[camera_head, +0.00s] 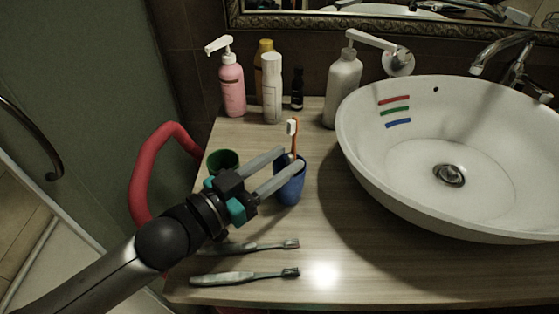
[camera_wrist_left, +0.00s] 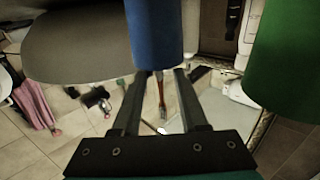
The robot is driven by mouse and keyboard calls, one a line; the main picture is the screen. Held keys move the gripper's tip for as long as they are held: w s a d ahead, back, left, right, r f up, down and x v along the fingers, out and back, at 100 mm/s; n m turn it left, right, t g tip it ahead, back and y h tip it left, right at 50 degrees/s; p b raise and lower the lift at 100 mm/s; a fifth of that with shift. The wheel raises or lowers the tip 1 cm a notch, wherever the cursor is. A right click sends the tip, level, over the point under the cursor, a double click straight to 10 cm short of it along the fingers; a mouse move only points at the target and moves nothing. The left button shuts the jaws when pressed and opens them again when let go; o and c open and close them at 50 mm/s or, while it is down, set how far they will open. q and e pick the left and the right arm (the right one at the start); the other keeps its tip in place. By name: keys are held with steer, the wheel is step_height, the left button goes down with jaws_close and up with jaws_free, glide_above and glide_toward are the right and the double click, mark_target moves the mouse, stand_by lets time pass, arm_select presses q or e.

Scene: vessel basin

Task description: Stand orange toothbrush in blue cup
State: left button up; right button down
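The orange toothbrush (camera_head: 294,143) stands in the blue cup (camera_head: 290,188), its white bristled head up above the rim. My left gripper (camera_head: 291,156) is at the cup's rim, its two fingers apart, with the toothbrush handle between them. In the left wrist view, which appears upside down, the toothbrush (camera_wrist_left: 161,92) shows in the gap between the open fingers (camera_wrist_left: 160,78), with space on both sides. The blue cup (camera_wrist_left: 155,35) is just beyond the fingertips there. The toothbrush's lower end is hidden in the cup.
A green cup (camera_head: 222,158) stands left of the blue cup, close behind my gripper. Two grey-green toothbrushes (camera_head: 245,276) lie on the counter in front. A white basin (camera_head: 400,190) is to the right. Pump bottles (camera_head: 231,88) stand at the back. The front-middle counter is clear.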

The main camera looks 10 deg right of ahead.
arm_select(q)
steer(key=shift+o, duration=0.5)
steer(key=shift+r, duration=0.2)
step_height(320, 180, up, 6)
steer(key=shift+r+p, duration=0.25)
steer(key=shift+p, duration=1)
step_height(320, 180, up, 13)
steer(key=p, duration=0.4)
glide_above(288, 127)
steer(key=a, duration=0.2)
steer(key=shift+s+d+r, duration=0.1)
steer(key=shift+s+d, duration=0.15)
steer(key=shift+s, duration=0.15)
arm_select(e)
steer(key=s+a+r, duration=0.2)
steer(key=s+r, duration=0.1)
steer(key=r, duration=0.3)
steer(key=shift+s+a+g, duration=0.2)
steer(key=shift+a+g, duration=0.15)
steer(key=shift+g, duration=0.05)
